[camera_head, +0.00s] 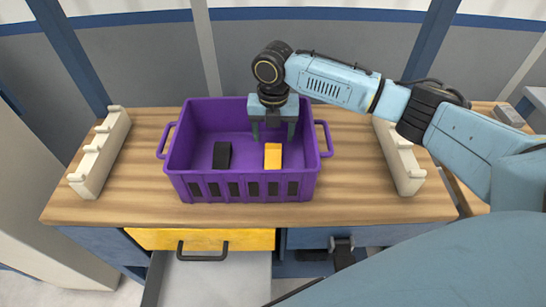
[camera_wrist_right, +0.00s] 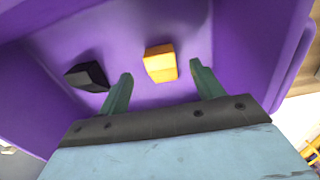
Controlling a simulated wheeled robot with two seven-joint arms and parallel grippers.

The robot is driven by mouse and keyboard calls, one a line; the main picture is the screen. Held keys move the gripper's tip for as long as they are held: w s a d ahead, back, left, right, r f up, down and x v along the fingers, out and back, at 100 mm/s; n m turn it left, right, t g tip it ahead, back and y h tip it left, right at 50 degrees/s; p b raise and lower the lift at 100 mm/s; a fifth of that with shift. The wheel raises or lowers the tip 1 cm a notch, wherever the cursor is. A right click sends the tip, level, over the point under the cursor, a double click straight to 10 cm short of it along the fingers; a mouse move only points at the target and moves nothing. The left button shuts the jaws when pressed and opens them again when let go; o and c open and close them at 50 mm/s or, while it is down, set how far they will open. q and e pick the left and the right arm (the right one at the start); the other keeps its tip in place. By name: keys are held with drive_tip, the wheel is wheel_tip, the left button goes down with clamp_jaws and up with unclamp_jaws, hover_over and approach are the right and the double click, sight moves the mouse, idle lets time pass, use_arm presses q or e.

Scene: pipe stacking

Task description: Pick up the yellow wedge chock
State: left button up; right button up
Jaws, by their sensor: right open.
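The yellow wedge chock (camera_head: 273,156) lies on the floor of the purple crate (camera_head: 240,190), right of its middle. A black wedge chock (camera_head: 222,155) lies to its left in the same crate. My right gripper (camera_head: 273,135) is open and empty above the crate, just behind the yellow chock in the head view. In the right wrist view, the yellow chock (camera_wrist_right: 160,63) shows between and beyond the two open fingers, not touching them. The black chock (camera_wrist_right: 87,76) is outside the left finger there. My left gripper is not in view.
The crate stands on a wooden worktop (camera_head: 350,195) and its walls surround the gripper area. A cream notched rack (camera_head: 102,150) stands at the left and another (camera_head: 400,158) at the right. Below the worktop is a yellow-fronted drawer (camera_head: 150,238). Bare worktop lies on both sides of the crate.

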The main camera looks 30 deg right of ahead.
sight(273, 147)
drive_tip(key=shift+f, duration=0.45)
wheel_tip(273, 147, down, 4)
drive_tip(key=shift+s+f+b, duration=0.1)
drive_tip(key=shift+f+b, duration=0.15)
drive_tip(key=shift+b, duration=0.35)
drive_tip(key=shift+f, duration=0.15)
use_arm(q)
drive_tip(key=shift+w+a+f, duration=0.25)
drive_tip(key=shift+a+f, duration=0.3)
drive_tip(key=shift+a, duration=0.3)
use_arm(e)
drive_tip(key=c, duration=1.1)
